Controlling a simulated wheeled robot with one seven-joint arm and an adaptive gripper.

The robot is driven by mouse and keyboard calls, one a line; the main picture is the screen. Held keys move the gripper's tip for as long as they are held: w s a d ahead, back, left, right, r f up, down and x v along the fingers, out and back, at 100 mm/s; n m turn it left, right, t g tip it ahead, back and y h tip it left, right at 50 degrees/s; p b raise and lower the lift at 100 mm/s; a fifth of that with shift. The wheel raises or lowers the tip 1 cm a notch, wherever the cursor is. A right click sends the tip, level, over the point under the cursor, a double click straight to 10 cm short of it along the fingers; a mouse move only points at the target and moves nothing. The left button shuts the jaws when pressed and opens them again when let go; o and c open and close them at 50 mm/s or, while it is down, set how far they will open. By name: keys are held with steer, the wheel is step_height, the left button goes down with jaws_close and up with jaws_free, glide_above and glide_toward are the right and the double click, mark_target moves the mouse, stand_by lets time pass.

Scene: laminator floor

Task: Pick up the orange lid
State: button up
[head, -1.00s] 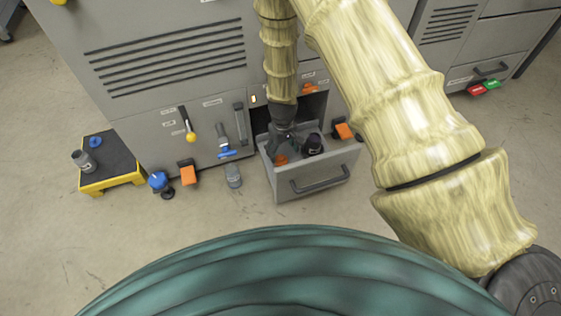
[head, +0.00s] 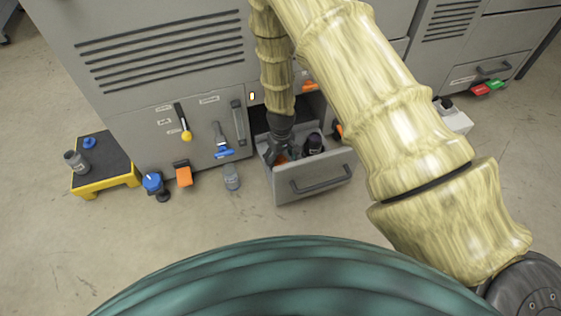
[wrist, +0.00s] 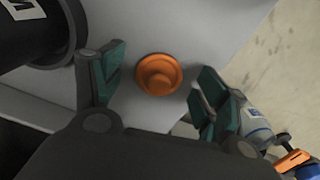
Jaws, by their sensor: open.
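The round orange lid (wrist: 159,75) lies in the open grey drawer (head: 312,184), with a raised round knob-like centre. In the wrist view it sits between the green-padded fingers of my gripper (wrist: 160,78), which is open with gaps on both sides. In the head view my gripper (head: 278,152) reaches down into the drawer's left part, and the lid (head: 283,159) is partly hidden by it. I cannot tell how far the fingertips are above the drawer floor.
A black container (head: 313,144) stands in the drawer, right of my gripper; it also shows in the wrist view (wrist: 32,30). The drawer walls surround my gripper. A grey bottle (head: 232,177), orange block (head: 183,174) and yellow-edged platform (head: 103,187) stand to the left.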

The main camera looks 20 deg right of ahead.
mark_target(281, 158)
steer(key=c, duration=1)
steer(key=shift+o, duration=0.2)
step_height(281, 158, up, 10)
steer(key=p, duration=0.6)
steer(key=d+r+p, duration=0.6)
steer(key=d+p, duration=0.6)
steer(key=d, duration=0.1)
steer(key=shift+w, duration=0.2)
